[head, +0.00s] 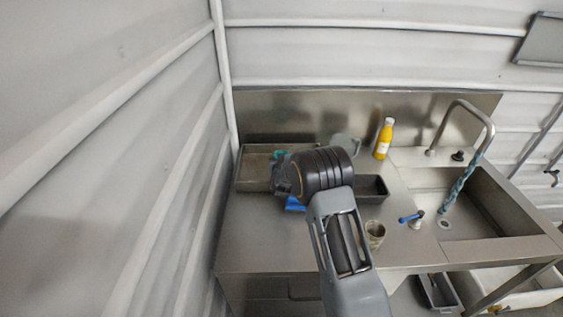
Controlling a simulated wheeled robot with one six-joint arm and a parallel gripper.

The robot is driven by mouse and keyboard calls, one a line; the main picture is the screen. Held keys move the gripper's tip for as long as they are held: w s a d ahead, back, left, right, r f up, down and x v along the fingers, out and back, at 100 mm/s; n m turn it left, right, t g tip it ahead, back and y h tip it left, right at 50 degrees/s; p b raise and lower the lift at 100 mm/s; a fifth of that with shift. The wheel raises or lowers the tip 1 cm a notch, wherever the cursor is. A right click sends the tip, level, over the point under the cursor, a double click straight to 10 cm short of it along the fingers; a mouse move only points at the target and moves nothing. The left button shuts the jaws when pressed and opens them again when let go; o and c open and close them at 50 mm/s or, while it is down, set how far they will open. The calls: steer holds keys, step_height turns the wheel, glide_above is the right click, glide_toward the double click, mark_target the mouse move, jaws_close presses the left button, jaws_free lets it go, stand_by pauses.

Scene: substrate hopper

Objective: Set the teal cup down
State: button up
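A small part of the teal cup (278,154) shows in the head view, just beyond my gripper and over the shallow metal tray (245,182) at the back left of the counter. My own wrist and gripper hide the rest of it. My gripper (281,172) is at the tray's right side, close to the cup. Its fingertips are hidden or too small to make out, so I cannot tell whether it is open or shut on the cup. I also cannot tell whether the cup touches the tray.
A blue object (294,204) lies below my wrist. A dark bin (372,187), a yellow bottle (383,140), a grey rounded object (346,144) and a beige cup (375,233) stand nearby. A sink (490,205) with a faucet (490,128) is right. The front left counter is clear.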

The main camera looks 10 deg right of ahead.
steer(key=shift+f, duration=0.25)
steer(key=o, duration=0.9)
steer(key=shift+r, duration=0.15)
steer(key=shift+r+p, duration=0.25)
steer(key=shift+p, duration=0.05)
steer(key=s+a+r+n+g+y+b, duration=0.1)
steer(key=s+r, duration=0.3)
steer(key=s, duration=0.3)
steer(key=s+a+r+g+y, duration=0.1)
steer(key=s+r+g, duration=0.1)
steer(key=s+r, duration=0.35)
steer(key=s+a+r+n+g+y+b, duration=0.1)
steer(key=s+a+r+y, duration=0.1)
steer(key=s, duration=0.7)
steer(key=s+d+g, duration=0.1)
steer(key=s+g, duration=0.1)
steer(key=s, duration=0.4)
steer(key=s+d+r+g, duration=0.1)
steer(key=s+g, duration=0.1)
steer(key=s, duration=0.5)
steer(key=s+d+r+g+h, duration=0.1)
steer(key=s+d+g, duration=0.1)
steer(key=s, duration=0.4)
steer(key=shift+s, duration=0.25)
